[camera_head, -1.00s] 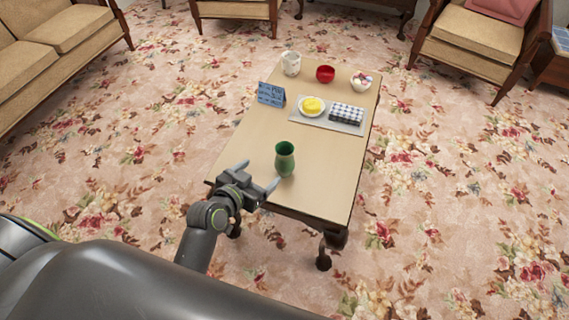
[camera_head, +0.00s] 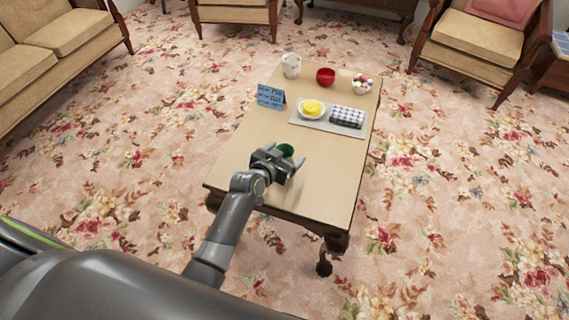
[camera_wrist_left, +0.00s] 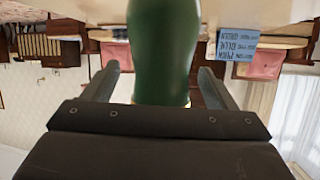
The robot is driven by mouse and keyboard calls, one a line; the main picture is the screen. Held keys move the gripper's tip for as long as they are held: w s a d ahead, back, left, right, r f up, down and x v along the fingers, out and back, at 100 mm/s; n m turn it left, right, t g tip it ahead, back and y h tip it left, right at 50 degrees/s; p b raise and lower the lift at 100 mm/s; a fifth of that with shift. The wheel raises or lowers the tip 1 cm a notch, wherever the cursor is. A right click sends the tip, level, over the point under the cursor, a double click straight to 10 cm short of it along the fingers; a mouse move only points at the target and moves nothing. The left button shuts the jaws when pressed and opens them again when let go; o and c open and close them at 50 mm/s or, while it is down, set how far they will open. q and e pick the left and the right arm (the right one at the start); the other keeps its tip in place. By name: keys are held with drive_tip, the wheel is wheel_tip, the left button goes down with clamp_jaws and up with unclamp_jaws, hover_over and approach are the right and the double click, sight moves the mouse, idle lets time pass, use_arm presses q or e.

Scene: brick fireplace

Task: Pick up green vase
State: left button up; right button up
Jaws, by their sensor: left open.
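The green vase (camera_head: 286,151) stands on the near part of the wooden coffee table (camera_head: 328,178). In the head view my left gripper (camera_head: 285,157) hides most of it, leaving only its rim and upper part showing. In the left wrist view the vase (camera_wrist_left: 164,50) fills the middle, upside down in the picture, between the two fingers of my left gripper (camera_wrist_left: 163,85). The fingers are open, with a gap visible on each side of the vase. My right gripper is not in view.
Farther along the table are a blue sign (camera_head: 271,97), a white cup (camera_head: 291,66), a red bowl (camera_head: 325,77), a bowl of small round things (camera_head: 362,84), and a tray (camera_head: 309,124) with a yellow item on a plate (camera_head: 313,108) and a checkered cloth (camera_head: 347,117). The table's right side is clear.

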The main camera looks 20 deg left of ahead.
use_arm(q)
drive_tip(key=shift+x, duration=0.9)
drive_tip(key=c, duration=1.1)
drive_tip(key=shift+c, duration=0.3)
drive_tip(key=shift+r, duration=0.1)
